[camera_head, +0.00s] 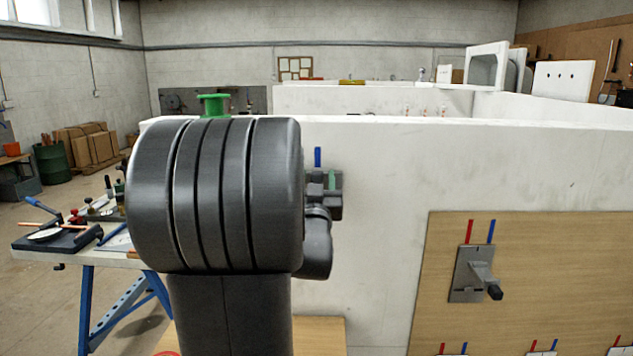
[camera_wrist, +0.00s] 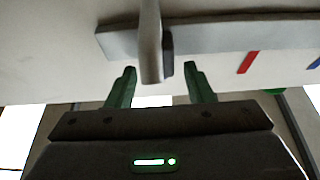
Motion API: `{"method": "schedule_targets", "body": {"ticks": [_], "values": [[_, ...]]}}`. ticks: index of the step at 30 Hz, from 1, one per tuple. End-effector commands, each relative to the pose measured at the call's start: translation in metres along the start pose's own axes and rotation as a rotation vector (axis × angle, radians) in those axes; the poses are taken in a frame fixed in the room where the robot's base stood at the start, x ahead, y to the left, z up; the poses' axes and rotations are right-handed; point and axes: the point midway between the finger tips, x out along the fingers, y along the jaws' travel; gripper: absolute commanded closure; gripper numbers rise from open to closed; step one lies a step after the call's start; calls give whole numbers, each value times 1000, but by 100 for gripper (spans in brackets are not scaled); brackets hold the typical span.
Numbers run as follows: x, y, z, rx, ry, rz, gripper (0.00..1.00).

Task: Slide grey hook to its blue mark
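In the wrist view, a grey hook (camera_wrist: 150,42) stands out from a long grey rail (camera_wrist: 225,37) on a white surface. A red mark (camera_wrist: 248,62) and a blue mark (camera_wrist: 315,63) lie to the right of the hook along the rail. My gripper (camera_wrist: 159,69) is open, its green fingers on either side of the hook's end, with gaps visible. Whether either finger touches it is unclear. In the head view my gripper (camera_head: 332,181) shows partly behind my arm, near a blue mark (camera_head: 317,157) on the white wall; the rail and hook are hidden there.
A wooden panel (camera_head: 560,250) at the right carries another grey plate with a hook (camera_head: 477,275) under red and blue marks. A green knob (camera_head: 214,104) sits at the wall's top. A blue-legged bench (camera_head: 85,290) with tools stands at the left.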

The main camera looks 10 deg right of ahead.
Motion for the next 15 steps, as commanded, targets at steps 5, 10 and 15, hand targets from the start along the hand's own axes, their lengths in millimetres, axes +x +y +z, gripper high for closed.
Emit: {"method": "schedule_targets", "body": {"ticks": [5, 10, 15], "values": [[0, 0, 0, 0, 0, 0, 53], [-12, 0, 1, 0, 1, -1, 53], [-45, 0, 2, 1, 2, -1, 53]]}}
